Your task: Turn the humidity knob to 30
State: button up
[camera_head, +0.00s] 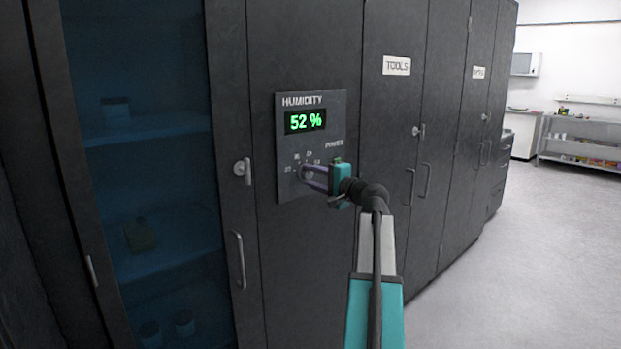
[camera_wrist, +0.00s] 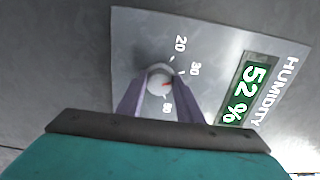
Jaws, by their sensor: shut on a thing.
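My gripper (camera_wrist: 159,88) is shut on the knob, one purple finger on each side. In the head view my gripper (camera_head: 308,174) reaches the panel from the right, and its fingers mostly hide the knob. The green display (camera_head: 305,121) above reads 52 %. Labels 20 and 30 are readable in the wrist view; a lower label is unclear.
A round lock or handle (camera_head: 242,170) and a bar handle (camera_head: 239,260) are on the cabinet door left of the panel. A glass-fronted cabinet (camera_head: 150,130) stands further left. Doors marked TOOLS (camera_head: 396,65) are to the right. The floor (camera_head: 520,270) at right is clear.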

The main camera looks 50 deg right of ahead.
jog(key=o, duration=1)
jog(key=shift+w+r, duration=0.15)
jog(key=shift+r, duration=0.15)
jog(key=shift+f, duration=0.3)
jog(key=s, duration=0.9)
jog(key=s+a, duration=0.1)
jog(key=s, duration=0.3)
jog(key=shift+s, duration=0.35)
jog(key=shift+a, duration=0.1)
